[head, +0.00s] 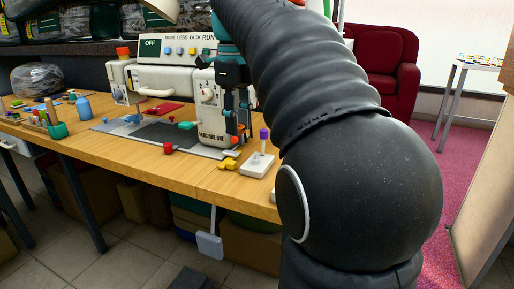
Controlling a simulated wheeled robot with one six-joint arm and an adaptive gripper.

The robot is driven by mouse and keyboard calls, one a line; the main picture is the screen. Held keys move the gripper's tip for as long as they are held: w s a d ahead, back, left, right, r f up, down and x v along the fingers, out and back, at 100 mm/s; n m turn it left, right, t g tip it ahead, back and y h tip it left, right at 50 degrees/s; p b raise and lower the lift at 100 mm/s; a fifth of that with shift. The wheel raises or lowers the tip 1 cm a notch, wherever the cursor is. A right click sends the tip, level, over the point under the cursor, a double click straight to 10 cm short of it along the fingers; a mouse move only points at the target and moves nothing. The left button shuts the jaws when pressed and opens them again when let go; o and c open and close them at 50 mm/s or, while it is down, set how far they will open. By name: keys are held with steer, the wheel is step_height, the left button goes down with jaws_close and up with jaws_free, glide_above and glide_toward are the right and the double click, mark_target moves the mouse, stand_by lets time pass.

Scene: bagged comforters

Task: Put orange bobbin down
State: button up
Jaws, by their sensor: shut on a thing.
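My gripper (239,132) points down in front of the right end of the white sewing machine (207,115). It is shut on a small orange thing (234,140), which looks like the orange bobbin, low between the fingertips. The fingers hide part of it, and I cannot tell whether it touches the table. Another orange-red spool (123,52) stands on top of the machine at its left end. A white holder (257,166) with an upright pin and a purple top (264,134) stands right of my gripper, near the table's front edge.
Yellow pieces (229,162) lie between the machine and the holder. A red knob (168,148) and a teal piece (187,125) are by the dark machine plate. The wooden table (120,150) has bare room along its front. A red armchair (382,65) stands behind.

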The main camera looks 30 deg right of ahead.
steer(key=w+d+f, duration=0.1)
steer(key=d, duration=0.1)
steer(key=w+d+f, duration=0.3)
steer(key=d, duration=0.1)
steer(key=shift+w+d+f, duration=0.15)
steer(key=shift+d+f, duration=0.2)
steer(key=shift+a+f+b, duration=0.1)
steer(key=shift+f+b, duration=0.35)
steer(key=shift+f, duration=1.5)
steer(key=shift+f, duration=0.65)
steer(key=o, duration=0.8)
steer(key=shift+c, duration=0.2)
steer(key=shift+r, duration=0.1)
step_height(320, 180, up, 13)
steer(key=p, duration=0.1)
steer(key=shift+p, duration=0.3)
